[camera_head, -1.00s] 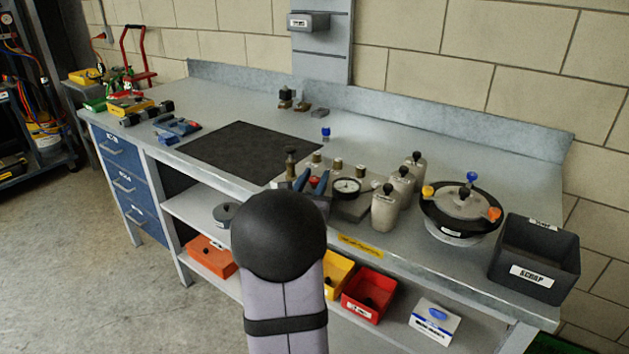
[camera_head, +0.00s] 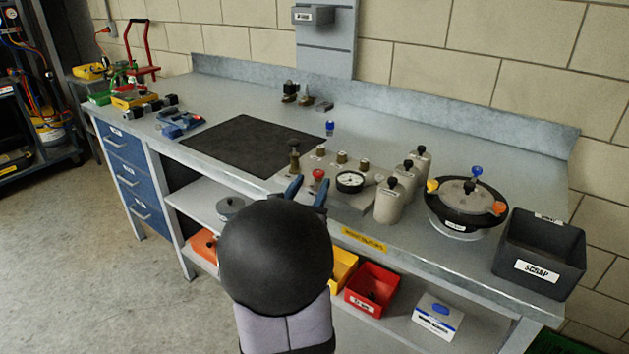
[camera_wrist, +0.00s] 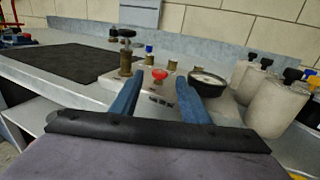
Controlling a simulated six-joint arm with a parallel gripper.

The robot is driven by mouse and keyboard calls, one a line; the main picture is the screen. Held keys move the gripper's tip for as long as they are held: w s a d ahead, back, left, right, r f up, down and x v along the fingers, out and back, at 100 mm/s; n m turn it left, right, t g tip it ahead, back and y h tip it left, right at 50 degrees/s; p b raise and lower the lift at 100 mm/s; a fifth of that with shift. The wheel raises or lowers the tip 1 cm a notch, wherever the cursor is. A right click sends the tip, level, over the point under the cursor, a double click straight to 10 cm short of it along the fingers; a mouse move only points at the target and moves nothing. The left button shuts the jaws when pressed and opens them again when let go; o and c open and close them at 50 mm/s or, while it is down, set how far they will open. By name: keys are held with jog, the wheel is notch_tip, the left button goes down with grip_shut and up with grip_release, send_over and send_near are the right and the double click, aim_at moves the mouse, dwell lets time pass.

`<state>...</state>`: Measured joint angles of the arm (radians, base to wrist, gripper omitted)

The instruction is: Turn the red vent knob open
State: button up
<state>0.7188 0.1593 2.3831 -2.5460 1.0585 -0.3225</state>
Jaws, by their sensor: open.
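The red vent knob (camera_head: 318,174) stands upright on the grey compressor manifold block (camera_head: 345,195) at the front edge of the bench. It also shows in the wrist view (camera_wrist: 159,75), between and just beyond my two blue fingers. My gripper (camera_head: 307,187) is open, its fingers spread on either side of the knob's line, empty. In the wrist view my gripper (camera_wrist: 158,92) points at the knob from the front. I cannot tell the exact gap. A round gauge (camera_head: 350,181) sits right of the knob, and a taller dark-topped valve (camera_head: 294,157) stands left.
Several grey cylinders (camera_head: 389,203) stand right of the block, then a round black pot (camera_head: 463,205) and a dark scrap bin (camera_head: 540,255). A black mat (camera_head: 250,147) lies left. Below the bench are a red bin (camera_head: 371,288) and a white box (camera_head: 437,316).

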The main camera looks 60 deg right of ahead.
aim_at(315, 174)
jog(key=shift+s+a, duration=0.15)
jog(key=shift+a, duration=0.2)
